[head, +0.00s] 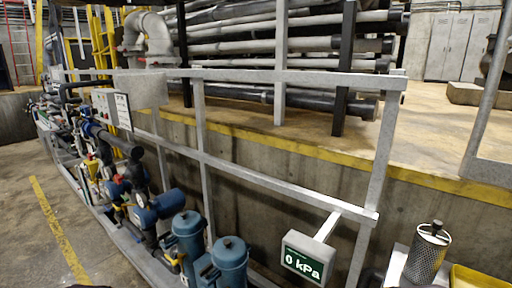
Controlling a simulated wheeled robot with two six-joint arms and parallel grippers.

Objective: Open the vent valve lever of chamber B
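No lever marked as the vent valve of chamber B can be made out, and no chamber label is readable. A pipe skid at the left carries small valves (92,165) with red and yellow parts, too small to tell their positions. A green display (304,264) reading "0 kPa" hangs from the railing at the lower centre right. Two blue cylinders (228,262) stand at the bottom centre, beside a blue motor-like unit (160,206). Neither of my grippers is in view.
A grey metal railing (270,178) crosses the scene before a raised concrete ledge with a yellow edge (290,144). Racked pipes (250,40) lie behind it. A perforated metal canister (428,255) and a yellow tray (480,279) stand at lower right. Floor at far left is open.

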